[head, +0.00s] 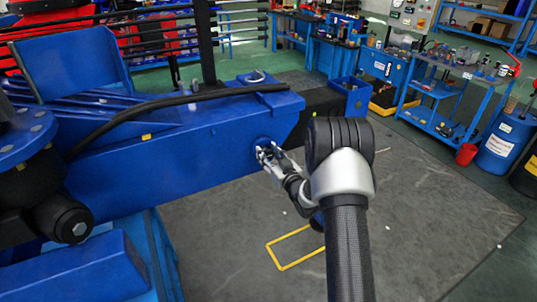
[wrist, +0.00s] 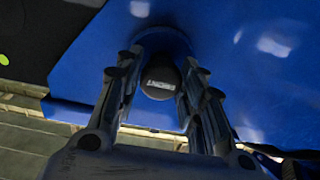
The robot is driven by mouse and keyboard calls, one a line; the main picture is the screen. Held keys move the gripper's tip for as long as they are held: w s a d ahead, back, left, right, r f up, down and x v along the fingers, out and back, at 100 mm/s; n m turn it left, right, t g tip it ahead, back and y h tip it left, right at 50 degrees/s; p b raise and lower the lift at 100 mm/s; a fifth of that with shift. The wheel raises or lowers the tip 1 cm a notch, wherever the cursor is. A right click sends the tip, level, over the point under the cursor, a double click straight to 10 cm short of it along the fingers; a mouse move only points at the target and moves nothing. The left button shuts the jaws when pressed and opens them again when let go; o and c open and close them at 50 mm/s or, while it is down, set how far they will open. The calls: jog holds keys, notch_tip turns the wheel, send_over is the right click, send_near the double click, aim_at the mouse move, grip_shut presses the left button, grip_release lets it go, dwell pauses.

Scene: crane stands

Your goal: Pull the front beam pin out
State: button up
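The front beam pin (wrist: 160,80) shows in the wrist view as a round black head marked "FRONT", with the lettering upside down. It sits in a blue collar on the side of the blue beam (head: 200,140). My gripper (wrist: 161,72) has one finger on each side of the pin head, very close to it. Whether the fingers press on it cannot be made out. In the head view my gripper (head: 265,153) is at the beam's side near its right end, and the pin is largely hidden behind the fingers.
A black cable (head: 150,105) runs along the beam. A yellow outline (head: 292,262) marks the grey floor mat (head: 420,230) below. Blue workbenches (head: 440,90), a red bucket (head: 466,153) and blue drums (head: 500,145) stand at the right. The mat between is open.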

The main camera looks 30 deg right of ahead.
aim_at(270, 155)
grip_shut()
jog(key=s, duration=0.4)
jog(key=shift+s+d, duration=0.1)
jog(key=shift+s, duration=0.3)
jog(key=shift+f, duration=0.15)
jog(key=shift+o, duration=2.4)
grip_release()
jog(key=shift+s, duration=0.1)
